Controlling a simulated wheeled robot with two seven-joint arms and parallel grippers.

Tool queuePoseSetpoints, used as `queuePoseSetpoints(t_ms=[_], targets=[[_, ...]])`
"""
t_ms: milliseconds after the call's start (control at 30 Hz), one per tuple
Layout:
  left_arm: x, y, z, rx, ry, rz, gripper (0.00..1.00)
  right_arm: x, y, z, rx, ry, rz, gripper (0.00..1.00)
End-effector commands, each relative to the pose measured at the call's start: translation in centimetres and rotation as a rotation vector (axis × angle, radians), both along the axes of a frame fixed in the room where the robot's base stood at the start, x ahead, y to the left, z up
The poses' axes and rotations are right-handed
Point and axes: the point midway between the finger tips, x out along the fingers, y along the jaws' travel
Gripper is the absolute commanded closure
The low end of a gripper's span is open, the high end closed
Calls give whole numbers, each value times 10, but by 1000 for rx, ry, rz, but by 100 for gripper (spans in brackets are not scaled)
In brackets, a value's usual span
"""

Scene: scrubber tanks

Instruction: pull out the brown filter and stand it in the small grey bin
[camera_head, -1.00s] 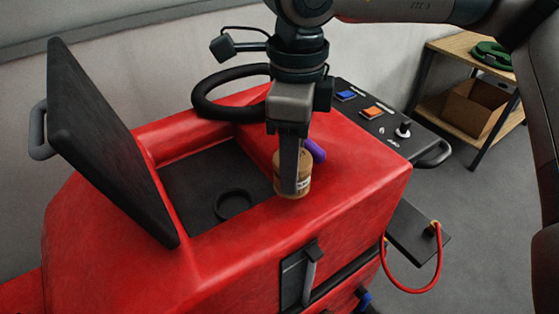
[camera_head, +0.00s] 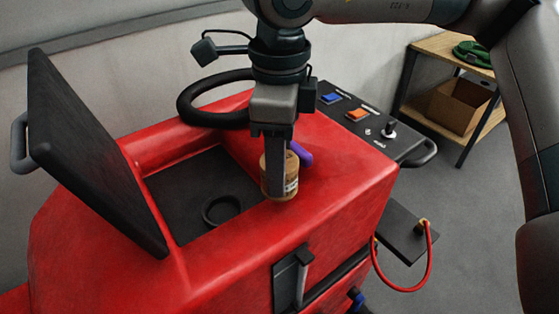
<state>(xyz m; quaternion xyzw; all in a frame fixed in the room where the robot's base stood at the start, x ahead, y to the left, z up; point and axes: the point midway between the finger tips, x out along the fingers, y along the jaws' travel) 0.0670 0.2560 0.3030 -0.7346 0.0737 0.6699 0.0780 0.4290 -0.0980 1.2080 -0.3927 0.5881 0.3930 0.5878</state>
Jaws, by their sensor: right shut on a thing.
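The brown filter (camera_head: 291,178) is a short tan-brown cylinder with a pale label. It is in my right gripper (camera_head: 278,188), which comes down from above and is shut on it. A gripper finger covers part of the filter's near side. The filter appears over the red rim to the right of the open tank; I cannot tell if it touches the rim. The red machine (camera_head: 240,250) has a dark tank opening (camera_head: 180,195) with a black ring (camera_head: 221,210) on its floor. The small grey bin and my left gripper are not in view.
The tank's black lid (camera_head: 90,150) stands open at the left. A black hose (camera_head: 190,112) loops behind my gripper, and a purple piece (camera_head: 300,153) sits beside the filter. A control panel (camera_head: 375,125), a red cable (camera_head: 430,265) and a shelf with a cardboard box (camera_head: 455,107) are to the right.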

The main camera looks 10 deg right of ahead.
Motion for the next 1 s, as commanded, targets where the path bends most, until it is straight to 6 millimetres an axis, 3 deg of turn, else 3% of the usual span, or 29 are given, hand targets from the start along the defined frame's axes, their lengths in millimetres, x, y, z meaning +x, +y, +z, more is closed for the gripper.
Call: queuePoseSetpoints(t_ms=[1000], targets=[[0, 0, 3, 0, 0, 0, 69, 0, 0, 13, 1, -1, 0, 84]])
